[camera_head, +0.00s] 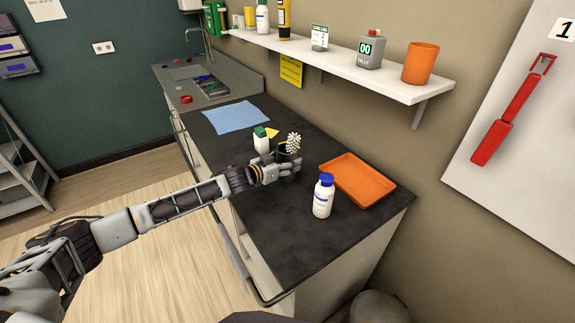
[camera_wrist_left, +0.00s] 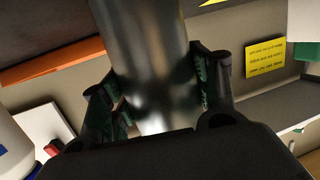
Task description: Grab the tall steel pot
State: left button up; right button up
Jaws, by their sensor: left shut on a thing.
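The tall steel pot (camera_wrist_left: 150,60) is a shiny metal cylinder that fills the middle of the left wrist view. My left gripper (camera_wrist_left: 158,98) has one finger on each side of it and is shut on it. In the head view my left gripper (camera_head: 290,168) is at the pot (camera_head: 283,154), which shows as a dark shape on the black counter, partly hidden by the gripper. A white brush head and a yellow piece show at its top. My right gripper is not in view.
A white bottle with a blue cap (camera_head: 323,197) and an orange tray (camera_head: 384,196) stand close by on the right. A green-and-white bottle (camera_head: 262,143) is just left of the pot. A blue cloth (camera_head: 232,116) lies farther back. A shelf (camera_head: 330,62) hangs above the counter.

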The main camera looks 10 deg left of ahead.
pick_arm(q)
jog(key=shift+r, duration=0.15)
jog(key=shift+r+p, duration=0.55)
jog(key=shift+r, duration=4.3)
